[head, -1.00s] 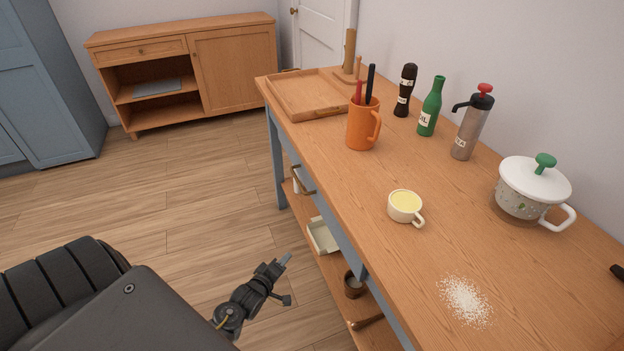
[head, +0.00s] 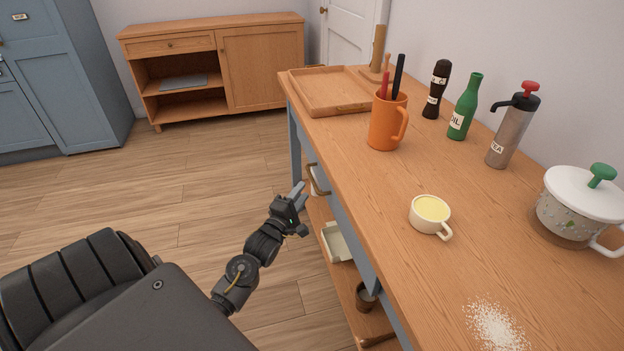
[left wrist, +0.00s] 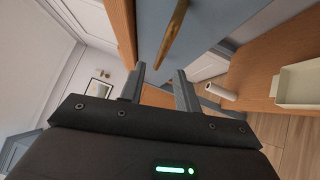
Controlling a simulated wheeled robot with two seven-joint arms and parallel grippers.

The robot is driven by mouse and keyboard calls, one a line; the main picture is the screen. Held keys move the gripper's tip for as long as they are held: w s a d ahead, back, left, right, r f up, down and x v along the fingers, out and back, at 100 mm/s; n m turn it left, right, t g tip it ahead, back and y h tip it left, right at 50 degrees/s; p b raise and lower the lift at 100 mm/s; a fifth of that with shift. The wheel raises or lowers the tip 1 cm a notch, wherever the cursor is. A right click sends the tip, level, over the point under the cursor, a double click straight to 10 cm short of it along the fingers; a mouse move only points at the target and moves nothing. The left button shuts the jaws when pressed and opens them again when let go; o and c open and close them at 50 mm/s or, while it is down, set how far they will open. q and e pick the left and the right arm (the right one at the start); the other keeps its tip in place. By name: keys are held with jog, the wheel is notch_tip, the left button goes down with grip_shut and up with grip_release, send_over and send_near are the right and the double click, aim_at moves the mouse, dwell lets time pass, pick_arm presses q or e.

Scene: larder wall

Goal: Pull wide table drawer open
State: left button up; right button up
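The wide table drawer has a blue-grey front (left wrist: 215,22), seen close up in the left wrist view and nearly edge-on under the wooden table top (head: 385,195) in the head view. Its brass bar handle (head: 318,180) shows beside my left gripper, and also in the left wrist view (left wrist: 172,32). The drawer looks shut. My left gripper (head: 302,194) is open and empty, just left of the handle in the head view. In the left wrist view its two fingers (left wrist: 158,75) are apart, with the handle beyond their tips. My right gripper is out of view.
A lower shelf holds a pale tray (head: 338,242) and a dark cup (head: 366,297). On the top stand an orange mug (head: 384,125), a cup of yellow liquid (head: 430,212), bottles and a lidded pot (head: 575,210). The floor left of the table is clear.

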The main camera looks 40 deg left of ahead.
aim_at(312, 177)
pick_arm(q)
jog(key=x, duration=0.7)
jog(key=shift+w, duration=0.2)
jog(key=shift+c, duration=0.3)
grip_shut()
